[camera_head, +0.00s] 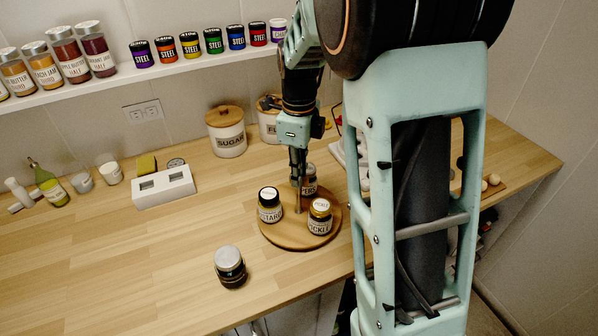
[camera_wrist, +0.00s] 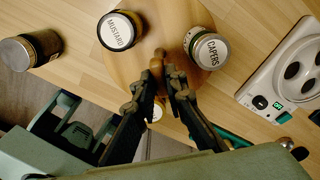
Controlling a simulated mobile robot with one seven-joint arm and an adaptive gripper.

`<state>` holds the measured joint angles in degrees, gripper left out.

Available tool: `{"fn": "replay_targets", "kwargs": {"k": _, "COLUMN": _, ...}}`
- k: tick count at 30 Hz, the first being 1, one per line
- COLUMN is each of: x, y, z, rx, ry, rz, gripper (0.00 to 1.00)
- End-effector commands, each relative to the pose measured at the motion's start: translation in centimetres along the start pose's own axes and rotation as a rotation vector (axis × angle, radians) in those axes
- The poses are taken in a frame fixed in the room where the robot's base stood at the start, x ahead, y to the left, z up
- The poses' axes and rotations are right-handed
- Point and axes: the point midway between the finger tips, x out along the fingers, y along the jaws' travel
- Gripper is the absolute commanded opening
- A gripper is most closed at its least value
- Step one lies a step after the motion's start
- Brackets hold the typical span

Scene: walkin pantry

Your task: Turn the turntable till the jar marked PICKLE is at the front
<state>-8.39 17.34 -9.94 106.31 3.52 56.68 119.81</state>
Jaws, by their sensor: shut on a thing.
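The round wooden turntable (camera_head: 280,236) sits on the counter and bears three jars. The MUSTARD jar (camera_head: 269,205) is at the left and also shows in the wrist view (camera_wrist: 119,31). The CAPERS jar (camera_head: 309,182) is at the back, partly behind my gripper; the wrist view shows it clearly (camera_wrist: 207,50). My gripper (camera_head: 297,182) points down at the turntable's middle, shut on its upright wooden post (camera_head: 299,205). In the wrist view the fingers hide most of the PICKLE jar.
Behind are a SUGAR canister (camera_head: 227,135) and a white holder block (camera_head: 164,187). A white appliance (camera_wrist: 285,75) is close by. The counter's left front is clear.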

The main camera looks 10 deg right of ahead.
Motion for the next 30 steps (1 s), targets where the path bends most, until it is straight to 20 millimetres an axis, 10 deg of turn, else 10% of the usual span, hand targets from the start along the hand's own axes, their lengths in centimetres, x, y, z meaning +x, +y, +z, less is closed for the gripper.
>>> {"fn": "replay_targets", "kwargs": {"k": 30, "x": -0.17, "y": -0.11, "z": 0.08, "rx": 0.328, "ry": -0.004, "rz": -0.003, "gripper": 0.0}}
